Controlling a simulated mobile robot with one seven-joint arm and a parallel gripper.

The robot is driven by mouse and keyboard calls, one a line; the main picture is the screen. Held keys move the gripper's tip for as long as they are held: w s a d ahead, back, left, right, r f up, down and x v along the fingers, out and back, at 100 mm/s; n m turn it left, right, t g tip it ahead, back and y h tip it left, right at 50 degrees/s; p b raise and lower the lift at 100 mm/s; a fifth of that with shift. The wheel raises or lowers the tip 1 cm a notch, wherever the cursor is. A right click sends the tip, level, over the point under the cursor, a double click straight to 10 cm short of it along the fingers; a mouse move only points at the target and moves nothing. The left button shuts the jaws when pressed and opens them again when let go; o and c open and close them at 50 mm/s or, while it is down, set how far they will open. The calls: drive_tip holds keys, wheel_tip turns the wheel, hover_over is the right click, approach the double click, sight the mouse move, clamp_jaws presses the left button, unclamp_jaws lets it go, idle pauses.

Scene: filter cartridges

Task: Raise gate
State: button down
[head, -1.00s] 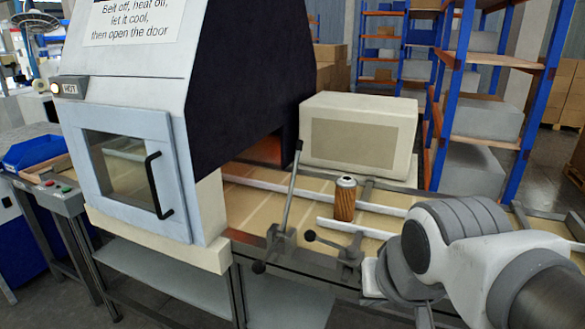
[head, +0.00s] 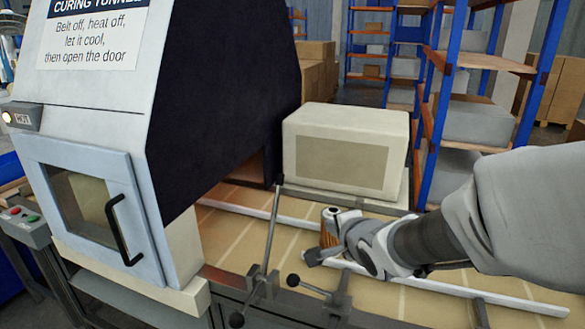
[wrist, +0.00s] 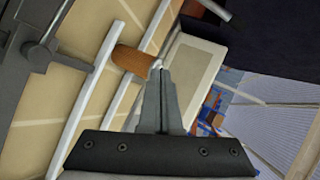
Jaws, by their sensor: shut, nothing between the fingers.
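My gripper (wrist: 161,75) is shut and empty, its fingers together. In the wrist view, its tips are close to the orange-brown pleated filter cartridge (wrist: 134,62); I cannot tell whether they touch. In the head view the cartridge (head: 327,236) stands on the belt, partly hidden by my gripper and wrist. A tall grey lever (head: 271,236) stands at the belt's front edge, left of my gripper. A shorter lever with a dark ball knob (head: 294,280) is just right of it. I cannot tell which part is the gate.
The curing tunnel (head: 110,110) stands left, its windowed door (head: 92,205) shut and the HOT lamp (head: 8,117) lit. A cream box (head: 345,155) sits behind the belt (head: 235,235). Pale rails (head: 440,285) run along the belt. Blue shelves (head: 445,100) stand behind.

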drive_tip(key=w+a+f+m+y, duration=0.3)
drive_tip(key=w+a+f, duration=0.2)
drive_tip(key=w+a, duration=0.5)
drive_tip(key=shift+s+a+r+t, duration=0.15)
drive_tip(key=shift+s+r+t, duration=0.05)
drive_tip(key=shift+s+r, duration=0.45)
drive_tip(key=shift+s+a+r+t, duration=0.15)
drive_tip(key=shift+s+r+t, duration=0.05)
drive_tip(key=shift+s+r, duration=0.35)
